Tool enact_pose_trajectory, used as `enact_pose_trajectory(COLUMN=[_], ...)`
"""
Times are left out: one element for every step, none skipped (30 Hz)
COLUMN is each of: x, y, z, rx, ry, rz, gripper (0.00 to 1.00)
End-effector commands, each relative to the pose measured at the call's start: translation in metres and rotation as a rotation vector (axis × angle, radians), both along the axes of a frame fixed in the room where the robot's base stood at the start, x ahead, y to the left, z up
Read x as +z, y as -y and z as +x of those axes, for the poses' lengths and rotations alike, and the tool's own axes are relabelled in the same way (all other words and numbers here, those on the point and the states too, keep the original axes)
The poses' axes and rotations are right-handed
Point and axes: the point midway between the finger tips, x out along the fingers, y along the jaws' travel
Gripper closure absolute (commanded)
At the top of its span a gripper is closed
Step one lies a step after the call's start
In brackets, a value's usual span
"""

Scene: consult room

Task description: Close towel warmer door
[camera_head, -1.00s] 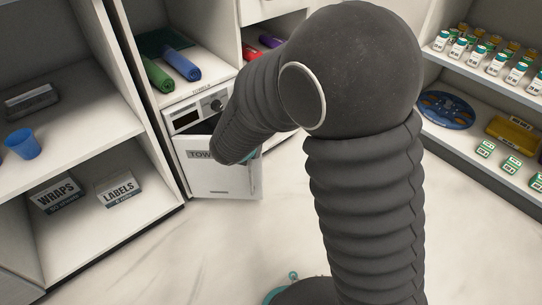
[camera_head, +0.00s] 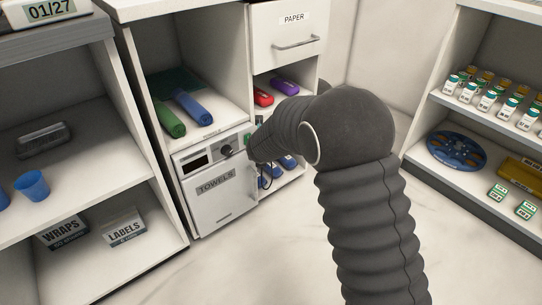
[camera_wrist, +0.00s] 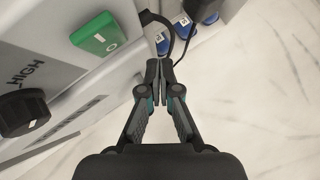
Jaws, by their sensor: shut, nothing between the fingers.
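The towel warmer (camera_head: 205,156) is a white unit in the lower part of the cabinet, with a dark display and a black knob above its door. Its white door (camera_head: 222,203), labelled TOWELS, lies flush or nearly flush with the front; I cannot tell if a thin gap is left. The wrist view shows the panel with the black knob (camera_wrist: 24,111), a green switch (camera_wrist: 98,35) and part of the door (camera_wrist: 75,125) at left. My gripper (camera_wrist: 159,70) is shut and empty, beside the warmer's right edge. In the head view my arm hides its fingers.
Green and blue rolls (camera_head: 193,108) lie on the shelf above the warmer. A dark cable (camera_wrist: 190,40) and blue items (camera_wrist: 208,12) are just beyond my fingertips. A shelf with bottles (camera_head: 490,98) stands at right. The pale floor (camera_head: 245,265) in front is clear.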

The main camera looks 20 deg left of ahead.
Motion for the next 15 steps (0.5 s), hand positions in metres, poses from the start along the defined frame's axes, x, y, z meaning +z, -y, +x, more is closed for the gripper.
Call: enact_pose_trajectory(x=[0.002,0.002,0.001,0.001,0.001,0.002,0.003,0.003,0.004,0.004,0.004,0.005,0.005,0.005,0.004], y=[-0.004,-0.006,-0.008,-0.01,-0.011,-0.013,-0.013,-0.013,-0.014,-0.014,-0.015,-0.015,-0.015,-0.015,-0.015], z=[0.003,0.005,0.007,0.008,0.009,0.011,0.011,0.012,0.013,0.013,0.014,0.014,0.014,0.014,0.014], rx=[0.018,0.028,0.04,0.049,0.056,0.064,0.068,0.071,0.075,0.076,0.078,0.079,0.08,0.081,0.081], ry=[-0.002,-0.001,-0.001,-0.001,0.0,0.001,0.002,0.003,0.004,0.005,0.006,0.006,0.006,0.006,0.006], rz=[0.001,0.001,0.0,0.0,0.001,0.0,0.001,0.003,0.003,0.004,0.004,0.006,0.005,0.006,0.006], gripper=[1.0,1.0,1.0,1.0,1.0,1.0,1.0,1.0,1.0,1.0,1.0,1.0,1.0,1.0,1.0])
